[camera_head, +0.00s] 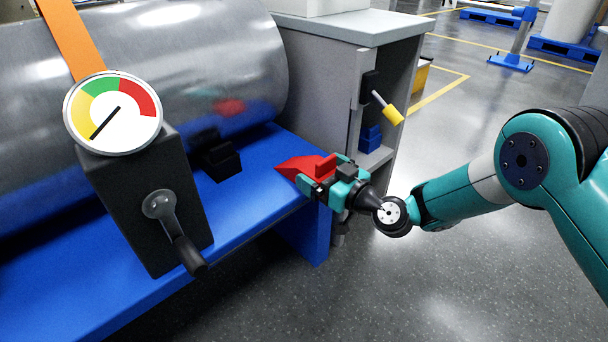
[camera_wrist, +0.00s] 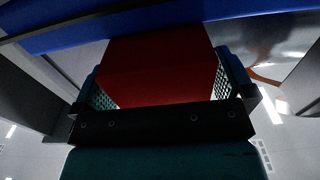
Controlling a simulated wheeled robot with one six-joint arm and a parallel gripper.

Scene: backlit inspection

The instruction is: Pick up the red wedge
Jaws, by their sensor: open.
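The red wedge (camera_head: 298,166) lies on the blue bench top (camera_head: 244,205) near its right end. A red upright part of it shows by my gripper (camera_head: 312,177). In the wrist view the wedge (camera_wrist: 158,68) fills the space between the two finger pads of my gripper (camera_wrist: 164,85), one pad on each side. My gripper is open around the wedge. I cannot tell whether either pad touches it. Part of the wedge is hidden behind my gripper in the head view.
A large metal cylinder (camera_head: 190,60) lies along the back of the bench. A dark box with a dial gauge (camera_head: 113,112) and a crank (camera_head: 175,235) stands at the left. A small black block (camera_head: 220,163) is left of the wedge. A grey cabinet (camera_head: 315,85) with a yellow-handled lever (camera_head: 391,113) stands behind.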

